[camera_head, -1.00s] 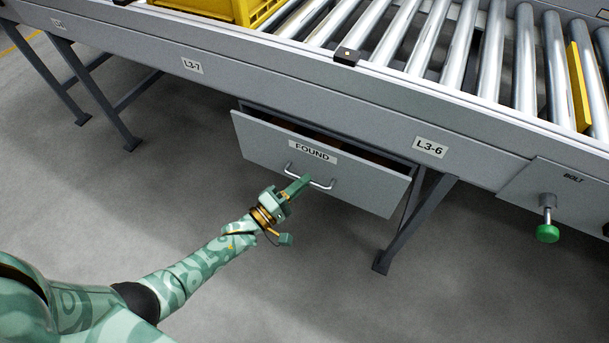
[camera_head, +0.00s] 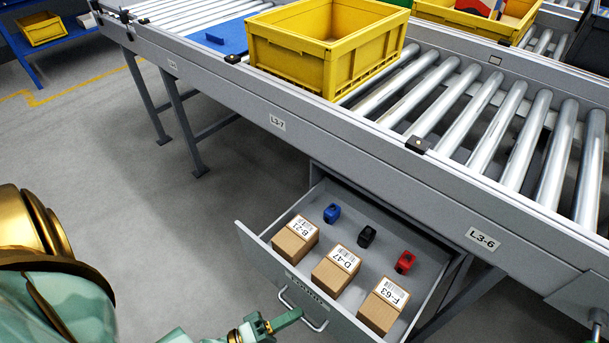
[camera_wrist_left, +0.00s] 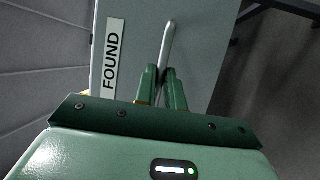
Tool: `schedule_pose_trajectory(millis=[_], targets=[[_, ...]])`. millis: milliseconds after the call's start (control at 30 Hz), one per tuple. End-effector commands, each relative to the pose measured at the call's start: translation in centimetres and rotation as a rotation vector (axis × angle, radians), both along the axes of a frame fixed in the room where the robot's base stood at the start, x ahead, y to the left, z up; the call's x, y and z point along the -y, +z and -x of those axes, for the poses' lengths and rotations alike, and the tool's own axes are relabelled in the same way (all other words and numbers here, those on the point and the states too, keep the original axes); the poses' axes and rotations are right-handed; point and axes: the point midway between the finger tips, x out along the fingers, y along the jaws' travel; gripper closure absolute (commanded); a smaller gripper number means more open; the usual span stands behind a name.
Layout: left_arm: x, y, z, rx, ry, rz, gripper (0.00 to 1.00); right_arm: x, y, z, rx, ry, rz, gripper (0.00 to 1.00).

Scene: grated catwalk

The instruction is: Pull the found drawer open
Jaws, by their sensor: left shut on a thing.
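The found drawer (camera_head: 440,262) is pulled well out from under the roller conveyor, its inside in view. Inside stand small cardboard boxes B-21 (camera_head: 296,241), D-47 (camera_head: 335,270) and F-63 (camera_head: 383,306). Behind them lie a blue item (camera_head: 332,213), a black item (camera_head: 367,237) and a red item (camera_head: 404,262). My left gripper (camera_head: 298,313) is at the drawer's handle (camera_head: 314,324), shut on it. The left wrist view shows its fingers (camera_wrist_left: 162,75) around the handle bar (camera_wrist_left: 168,45), beside the FOUND label (camera_wrist_left: 115,52).
The conveyor (camera_head: 350,140) runs above the drawer, with a yellow crate (camera_head: 290,62) and a blue flat piece (camera_head: 226,36) on it. Conveyor legs (camera_head: 185,130) stand at the left. A blue shelf with a yellow bin (camera_head: 42,32) is at the far left. Floor between is clear.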

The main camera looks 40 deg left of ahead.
Motion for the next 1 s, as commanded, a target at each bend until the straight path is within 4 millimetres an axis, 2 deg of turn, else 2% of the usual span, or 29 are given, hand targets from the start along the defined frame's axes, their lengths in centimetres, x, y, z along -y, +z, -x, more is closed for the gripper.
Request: schedule_pose_trajectory(millis=[200, 600, 633, 700, 1000], targets=[[-0.1, -0.1, 1.5, -0.003, 0.0, -0.003, 1.0, -0.1, 0.0, 0.0, 0.001, -0.002, -0.001, 0.64], [-0.1, -0.1, 1.7, -0.003, 0.0, -0.003, 1.0, -0.1, 0.0, 0.1, 0.0, -0.002, -0.002, 0.64], [-0.1, -0.1, 1.7, -0.003, 0.0, -0.003, 0.87, -0.1, 0.0, 0.1, 0.0, -0.002, -0.002, 0.64], [-0.1, -0.1, 1.7, -0.003, 0.0, -0.003, 0.68, -0.1, 0.0, 0.1, -0.001, -0.002, -0.001, 0.64], [-0.1, 0.0, 1.7, 0.0, 0.0, -0.001, 0.68, -0.1, 0.1, 0.1, -0.001, -0.001, -0.002, 0.64]])
